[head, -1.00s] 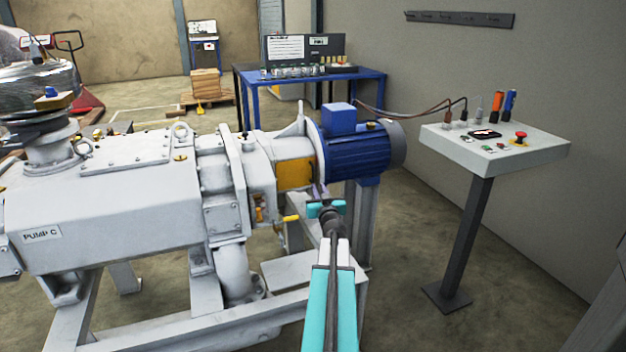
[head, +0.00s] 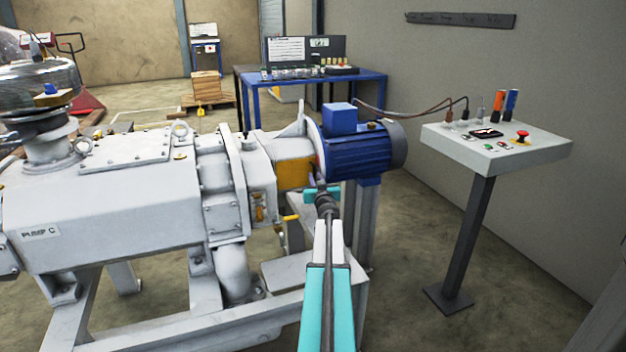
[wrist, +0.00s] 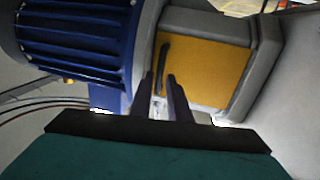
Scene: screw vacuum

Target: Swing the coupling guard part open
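The coupling guard part is a yellow panel (head: 294,174) between the grey pump housing and the blue motor, and it looks closed. In the wrist view the yellow panel (wrist: 208,72) carries a dark upright handle (wrist: 165,62) near its motor-side edge. My gripper (wrist: 160,78) is open, with a gap between its two dark fingers. The fingertips point at the handle, whose lower end shows between them. I cannot tell whether they touch it. In the head view my gripper (head: 316,180) is at the guard's right lower corner, its fingers small and partly hidden against the motor.
The blue motor (head: 358,155) is right beside my gripper. The grey pump (head: 110,205) and its frame fill the left. A control panel (head: 497,146) on a post stands to the right, with open floor between. A blue workbench (head: 365,80) stands behind.

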